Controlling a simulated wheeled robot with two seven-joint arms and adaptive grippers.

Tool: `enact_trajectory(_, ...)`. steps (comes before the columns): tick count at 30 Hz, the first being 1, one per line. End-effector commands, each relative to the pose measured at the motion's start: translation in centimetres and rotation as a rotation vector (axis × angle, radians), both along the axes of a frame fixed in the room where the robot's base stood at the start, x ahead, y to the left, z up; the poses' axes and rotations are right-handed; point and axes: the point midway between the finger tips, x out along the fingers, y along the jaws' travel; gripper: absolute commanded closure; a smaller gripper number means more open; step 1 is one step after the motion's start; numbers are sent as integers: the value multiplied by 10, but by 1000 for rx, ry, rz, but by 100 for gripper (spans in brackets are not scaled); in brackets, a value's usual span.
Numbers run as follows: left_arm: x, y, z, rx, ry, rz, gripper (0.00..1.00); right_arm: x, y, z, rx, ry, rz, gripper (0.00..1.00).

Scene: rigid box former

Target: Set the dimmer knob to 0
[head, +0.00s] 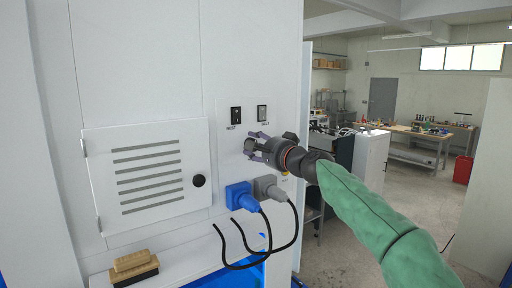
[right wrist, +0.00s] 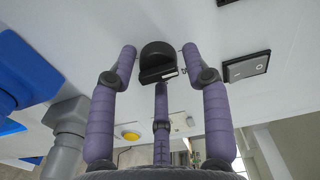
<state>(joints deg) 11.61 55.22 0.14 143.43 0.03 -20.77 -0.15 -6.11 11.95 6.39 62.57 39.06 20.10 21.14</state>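The dimmer knob (right wrist: 157,56) is a round black knob with a raised grip bar and a white mark, on the pale panel in the right wrist view. My right gripper (right wrist: 159,70) has three purple fingers spread around it. Two fingertips flank the knob and the third is on the near side. I see gaps and no clear contact. In the head view my right gripper (head: 257,147) is at the panel, below the switches, and largely hides the knob. The scale markings around the knob cannot be read. My left gripper is not in view.
A blue plug (head: 240,196) and a grey plug (head: 268,187) with black cables sit just below the gripper. Two switches (head: 236,115) (head: 262,112) are above. A vented door (head: 148,178) with a black knob (head: 199,181) is left.

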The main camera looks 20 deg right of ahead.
Motion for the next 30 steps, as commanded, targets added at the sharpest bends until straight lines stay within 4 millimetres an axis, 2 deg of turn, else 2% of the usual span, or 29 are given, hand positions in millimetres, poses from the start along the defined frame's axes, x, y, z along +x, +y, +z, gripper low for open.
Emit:
enact_trajectory(14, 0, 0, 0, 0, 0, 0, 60, -6, -2, 0, 2, 1, 2, 41)
enact_trajectory(20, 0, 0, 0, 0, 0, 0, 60, -28, -10, 0, 3, 1, 0, 41)
enact_trajectory(30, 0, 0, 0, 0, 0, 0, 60, -77, -29, 0, 2, 0, -1, 41)
